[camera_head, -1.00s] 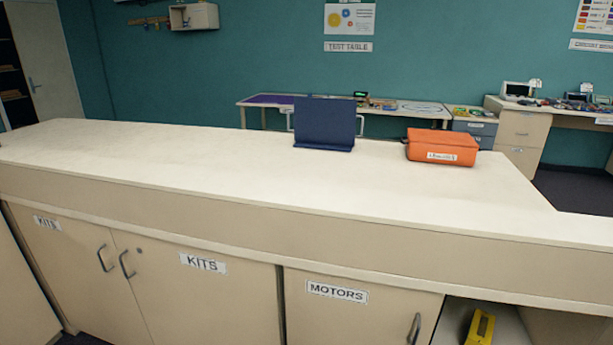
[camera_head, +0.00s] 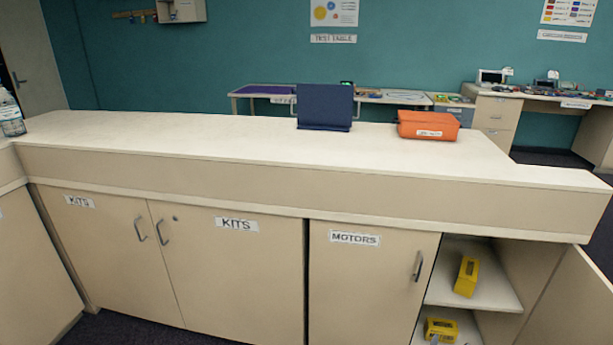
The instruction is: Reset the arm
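My arm and gripper are not in view in the head camera. The view shows a long pale counter (camera_head: 230,140) with cabinets below it. On the counter stand a dark blue upright panel or stand (camera_head: 325,106) and, to its right, an orange case (camera_head: 428,125) with a white label. Nothing in the view shows what my gripper holds.
Two KITS doors (camera_head: 237,270) and a MOTORS door (camera_head: 360,285) are shut. At right, an open cabinet has yellow items on its upper shelf (camera_head: 490,289) and lower down; its open door (camera_head: 580,300) juts out. A bottle (camera_head: 10,115) stands at far left.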

